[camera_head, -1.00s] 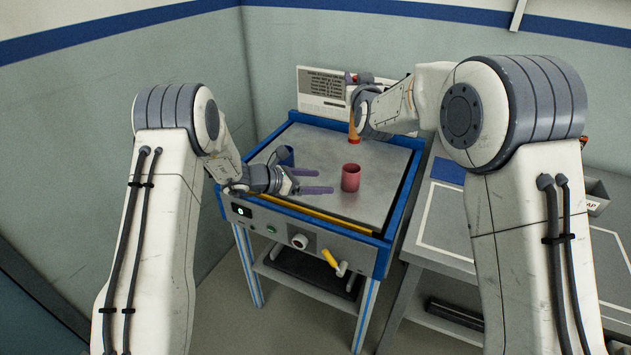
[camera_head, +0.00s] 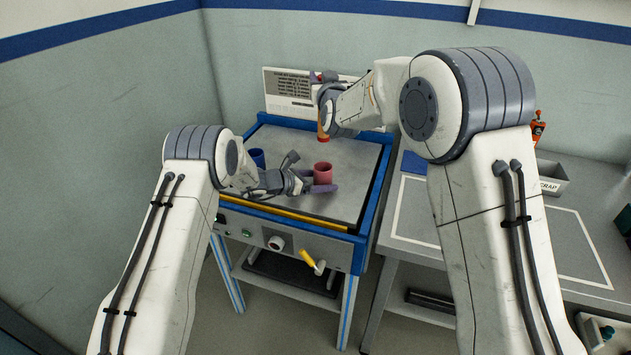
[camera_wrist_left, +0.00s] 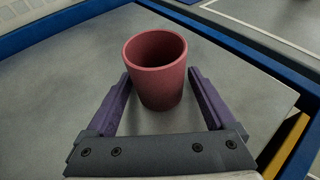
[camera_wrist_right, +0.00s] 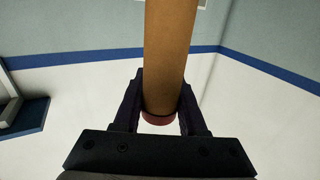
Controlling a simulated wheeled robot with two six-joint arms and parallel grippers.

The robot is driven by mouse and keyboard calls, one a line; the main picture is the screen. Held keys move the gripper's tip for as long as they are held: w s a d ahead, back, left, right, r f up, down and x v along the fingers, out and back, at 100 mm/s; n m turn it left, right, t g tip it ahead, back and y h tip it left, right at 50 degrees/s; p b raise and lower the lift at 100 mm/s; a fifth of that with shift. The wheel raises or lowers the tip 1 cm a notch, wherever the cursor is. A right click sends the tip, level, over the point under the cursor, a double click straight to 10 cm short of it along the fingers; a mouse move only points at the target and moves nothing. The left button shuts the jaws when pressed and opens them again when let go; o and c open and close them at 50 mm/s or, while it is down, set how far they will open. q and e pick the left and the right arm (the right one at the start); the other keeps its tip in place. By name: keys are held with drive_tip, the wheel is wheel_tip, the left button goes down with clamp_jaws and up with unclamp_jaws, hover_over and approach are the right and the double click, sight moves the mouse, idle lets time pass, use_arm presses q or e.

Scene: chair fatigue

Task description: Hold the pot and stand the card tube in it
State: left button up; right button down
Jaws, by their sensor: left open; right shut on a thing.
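The red pot (camera_head: 322,172) stands upright on the grey table top (camera_head: 345,210). In the left wrist view the pot (camera_wrist_left: 157,75) is empty and sits between the tips of my open left gripper (camera_wrist_left: 160,100), with gaps at both sides. In the head view my left gripper (camera_head: 318,180) is low at the pot. My right gripper (camera_wrist_right: 160,105) is shut on the brown card tube (camera_wrist_right: 167,50), which has a red band at its end. In the head view the tube (camera_head: 323,127) hangs upright above the table's far side, beyond the pot, partly hidden by my right wrist.
A blue pot (camera_head: 257,158) stands left on the table, partly behind my left arm. The table has a raised blue rim (camera_head: 375,185) and a yellow front strip (camera_head: 285,212). A sign (camera_head: 287,88) stands behind. A grey bench with a scrap bin (camera_head: 550,180) is to the right.

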use_arm(q)
drive_tip(key=c, duration=1.3)
drive_tip(key=shift+s+f, duration=0.1)
drive_tip(key=shift+f, duration=0.05)
use_arm(e)
wheel_tip(320, 180, down, 9)
drive_tip(key=shift+c, duration=1.9)
unclamp_jaws()
drive_tip(key=shift+r, duration=0.1)
drive_tip(key=s+d, duration=0.2)
drive_tip(key=s, duration=1)
use_arm(q)
drive_tip(key=o, duration=1.4)
use_arm(e)
drive_tip(key=shift+w, duration=0.1)
use_arm(q)
drive_tip(key=shift+o, duration=0.2)
